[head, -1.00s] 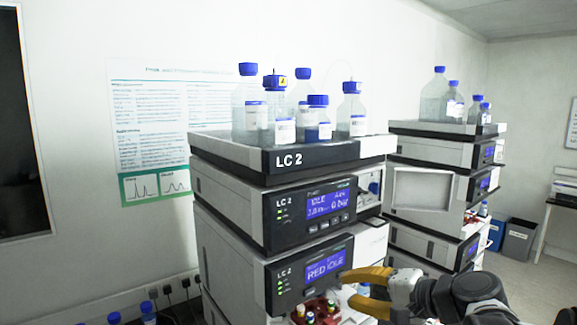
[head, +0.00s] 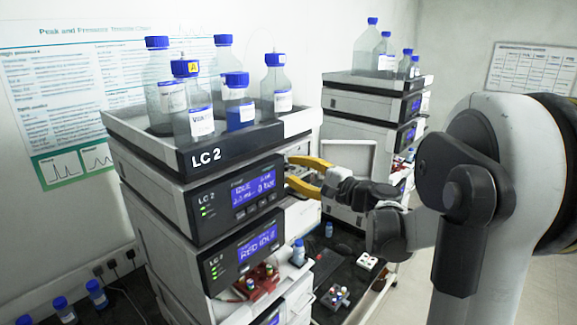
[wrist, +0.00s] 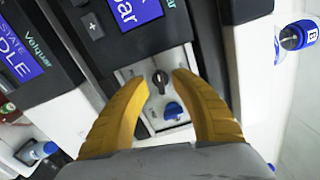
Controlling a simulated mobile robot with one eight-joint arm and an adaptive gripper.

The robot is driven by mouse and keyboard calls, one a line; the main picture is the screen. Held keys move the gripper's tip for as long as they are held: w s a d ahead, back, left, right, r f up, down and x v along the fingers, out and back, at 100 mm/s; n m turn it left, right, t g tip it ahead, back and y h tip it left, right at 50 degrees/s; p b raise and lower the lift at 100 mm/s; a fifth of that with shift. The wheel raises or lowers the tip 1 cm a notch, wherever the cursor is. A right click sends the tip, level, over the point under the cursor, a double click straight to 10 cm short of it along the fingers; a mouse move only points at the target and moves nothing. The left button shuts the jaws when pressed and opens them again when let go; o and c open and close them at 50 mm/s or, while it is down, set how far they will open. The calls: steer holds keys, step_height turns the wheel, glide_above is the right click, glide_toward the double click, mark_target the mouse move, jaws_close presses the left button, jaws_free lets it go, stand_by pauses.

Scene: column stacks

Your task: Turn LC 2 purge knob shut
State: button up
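The LC 2 stack (head: 247,149) stands at the centre of the head view. Its upper module (head: 215,210) has a lit blue display and a pale valve panel at its right end. My gripper (head: 289,170) is at that panel, fingers pointing at it. In the wrist view the panel (wrist: 137,72) carries a dark knob (wrist: 160,78) with a pointer and a blue knob (wrist: 174,110) below it. My yellow fingers (wrist: 161,76) are open, one on each side of the dark knob, apart from it. I cannot read a purge label; the head view does not show the knobs clearly.
Bottles (head: 238,100) with blue caps stand in the tray on top of the stack. A second stack (head: 370,105) stands behind on the right. Vials and small racks (head: 335,297) sit on the dark bench below my arm. Floor is free at the far right.

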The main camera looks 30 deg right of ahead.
steer(key=shift+x, duration=0.75)
steer(key=shift+s, duration=0.1)
jaws_close()
